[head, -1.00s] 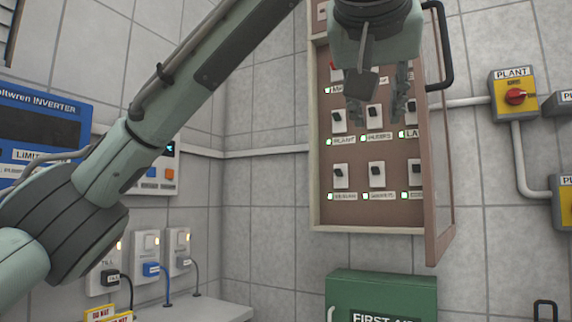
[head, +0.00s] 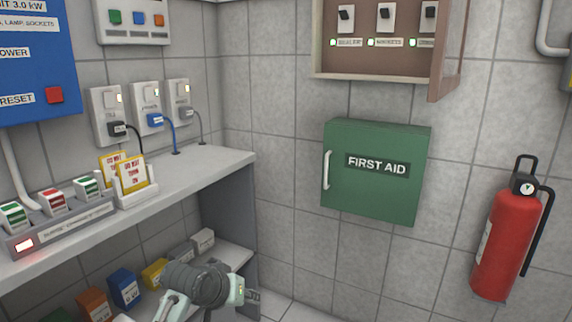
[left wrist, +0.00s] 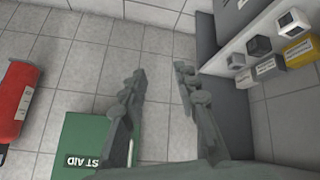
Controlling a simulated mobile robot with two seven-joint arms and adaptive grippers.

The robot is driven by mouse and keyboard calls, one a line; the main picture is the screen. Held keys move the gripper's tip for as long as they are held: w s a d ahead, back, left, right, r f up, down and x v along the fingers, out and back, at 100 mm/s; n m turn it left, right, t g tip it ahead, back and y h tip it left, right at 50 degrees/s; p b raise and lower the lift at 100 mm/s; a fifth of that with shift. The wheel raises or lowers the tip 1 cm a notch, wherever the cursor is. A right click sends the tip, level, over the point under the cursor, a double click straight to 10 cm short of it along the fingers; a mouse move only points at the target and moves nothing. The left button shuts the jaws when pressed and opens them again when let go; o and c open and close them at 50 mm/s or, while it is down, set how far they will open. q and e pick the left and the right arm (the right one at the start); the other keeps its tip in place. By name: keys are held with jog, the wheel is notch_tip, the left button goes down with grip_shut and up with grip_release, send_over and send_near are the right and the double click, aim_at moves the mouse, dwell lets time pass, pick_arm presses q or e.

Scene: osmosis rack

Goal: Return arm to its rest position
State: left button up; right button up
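My left arm (head: 200,285) shows folded low at the bottom of the head view, in front of the lower shelf. Its fingers cannot be made out clearly there. In the left wrist view my left gripper (left wrist: 160,82) is open, with its two dark fingers apart and nothing between them. Behind the fingers are grey tiles. My right arm and gripper are not in view.
The shelf unit (head: 215,158) stands left, with several coloured boxes on its lower shelf. The green first aid box (head: 372,190), red fire extinguisher (head: 505,245) and open breaker cabinet (head: 385,75) are on the wall. The floor between shelf and wall is clear.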

pick_arm(q)
jog(key=s+a+f+g+y, duration=0.1)
jog(key=s+a+f, duration=0.5)
jog(key=s, duration=0.3)
jog(key=s+a+f+g+y, duration=0.1)
jog(key=s+a+f+g, duration=0.1)
jog(key=s+a+f, duration=0.3)
jog(key=s+a+f+m+g+y, duration=0.1)
jog(key=s+a+f, duration=0.5)
jog(key=s+f, duration=0.6)
jog(key=s+y, duration=0.1)
jog(key=s, duration=0.2)
jog(key=shift+a, duration=0.35)
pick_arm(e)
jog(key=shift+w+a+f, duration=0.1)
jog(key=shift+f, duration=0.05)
pick_arm(q)
jog(key=shift+s+f, duration=0.1)
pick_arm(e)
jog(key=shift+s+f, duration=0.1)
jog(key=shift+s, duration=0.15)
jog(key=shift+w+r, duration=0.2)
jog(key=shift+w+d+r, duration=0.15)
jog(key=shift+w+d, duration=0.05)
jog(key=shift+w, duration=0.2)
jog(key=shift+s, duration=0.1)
